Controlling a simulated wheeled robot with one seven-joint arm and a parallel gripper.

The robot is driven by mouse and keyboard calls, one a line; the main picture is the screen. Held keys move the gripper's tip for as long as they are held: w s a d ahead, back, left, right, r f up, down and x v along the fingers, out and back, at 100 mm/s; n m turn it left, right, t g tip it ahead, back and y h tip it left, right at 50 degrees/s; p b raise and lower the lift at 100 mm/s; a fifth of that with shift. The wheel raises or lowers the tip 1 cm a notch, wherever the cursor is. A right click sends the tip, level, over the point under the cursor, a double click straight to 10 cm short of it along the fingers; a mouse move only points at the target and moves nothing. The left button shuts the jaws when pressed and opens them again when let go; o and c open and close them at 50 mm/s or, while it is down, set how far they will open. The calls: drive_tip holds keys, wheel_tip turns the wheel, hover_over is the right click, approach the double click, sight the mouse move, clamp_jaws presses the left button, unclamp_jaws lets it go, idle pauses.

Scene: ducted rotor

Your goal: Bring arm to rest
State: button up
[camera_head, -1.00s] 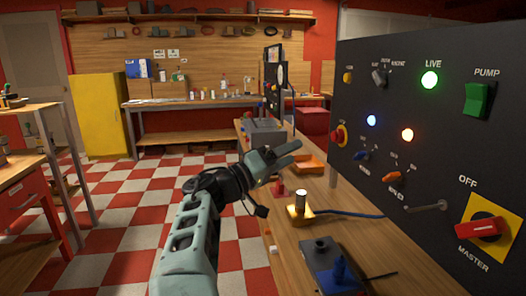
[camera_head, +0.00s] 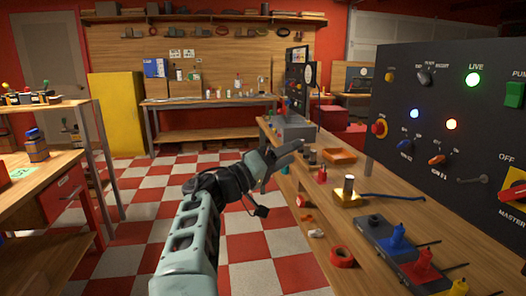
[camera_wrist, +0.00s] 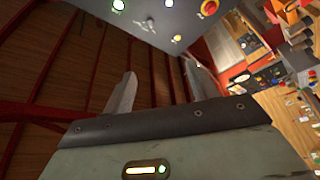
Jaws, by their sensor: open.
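My gripper (camera_head: 285,156) is raised at the left edge of the long workbench (camera_head: 400,228), with its fingers pointing right in the head view. Its two fingers also show apart in the wrist view (camera_wrist: 160,88), with nothing between them. My arm reaches up from the bottom of the head view, bent at the wrist. The black control panel (camera_head: 445,125) stands to the right, apart from my gripper. Its LIVE lamp (camera_head: 473,79) glows green.
Blue (camera_head: 397,238) and red (camera_head: 424,268) connectors, a yellow block (camera_head: 347,193), an orange tray (camera_head: 339,156) and a tape roll (camera_head: 343,257) lie on the bench. A shelf table (camera_head: 45,104) and red drawer cabinet (camera_head: 62,190) stand left. The checkered floor (camera_head: 160,205) between is clear.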

drive_tip(key=d+f+g+y+b, duration=0.2)
drive_tip(key=d+f+g+y, duration=0.35)
drive_tip(key=d+f, duration=0.8)
drive_tip(key=s+d+f+n+g+y+b, duration=0.1)
drive_tip(key=s+d+f+g+y, duration=0.15)
drive_tip(key=s+f, duration=0.25)
drive_tip(key=s+d+f+n+g+y+b, duration=0.1)
drive_tip(key=s+d+f+g+y+b, duration=0.15)
drive_tip(key=s+f, duration=0.3)
drive_tip(key=s+a+r+n+y+b, duration=0.1)
drive_tip(key=s+a+n+y+b, duration=0.2)
drive_tip(key=s, duration=0.6)
drive_tip(key=s+a+r+n+y, duration=0.1)
drive_tip(key=s+a+n+y, duration=0.2)
drive_tip(key=s, duration=0.5)
drive_tip(key=s+a+r+n+y+b, duration=0.1)
drive_tip(key=s+a+y+b, duration=0.1)
drive_tip(key=s+a, duration=0.5)
wheel_tip(320, 180, up, 14)
drive_tip(key=s+d+p, duration=0.2)
drive_tip(key=p, duration=1.3)
drive_tip(key=shift+d+n, duration=0.3)
